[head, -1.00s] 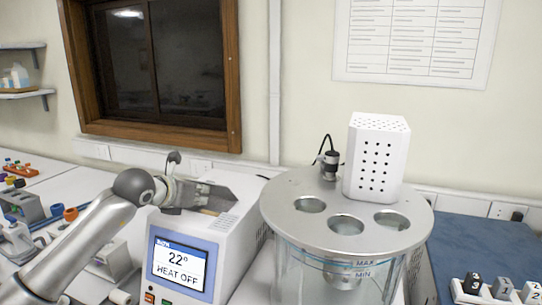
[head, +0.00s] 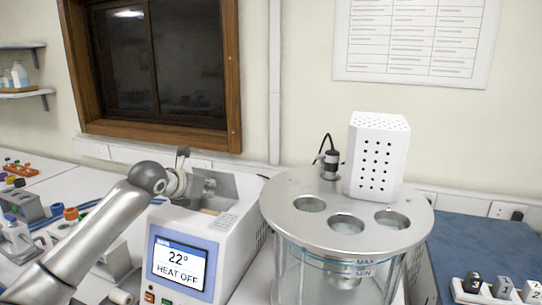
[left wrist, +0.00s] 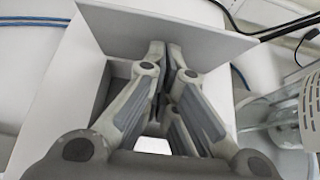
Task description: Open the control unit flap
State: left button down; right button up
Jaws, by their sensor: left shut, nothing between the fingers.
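The control unit (head: 218,240) is a white box with a blue-framed screen reading 22° and HEAT OFF, left of the glass bath. Its grey flap (head: 222,183) stands raised at the top rear, with an opening in front of it. My left gripper (head: 201,187) is above the unit's top, at the flap. In the left wrist view, the flap (left wrist: 118,28) is a broad plate across the top, and the shut, empty fingers (left wrist: 166,52) reach up to it. Whether they touch it I cannot tell. My right gripper is not in view.
The glass bath (head: 348,238) with a metal lid and white perforated housing (head: 377,160) stands close to the unit's right. A blue mat (head: 480,245) with numbered blocks lies farther right. Small labware and blue cables clutter the table at left.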

pick_arm(q)
notch_tip(320, 180, up, 9)
jog(key=w+p, duration=0.2)
jog(key=p, duration=0.2)
jog(key=shift+w+d, duration=0.2)
jog(key=shift+d, duration=0.25)
dwell(0.4)
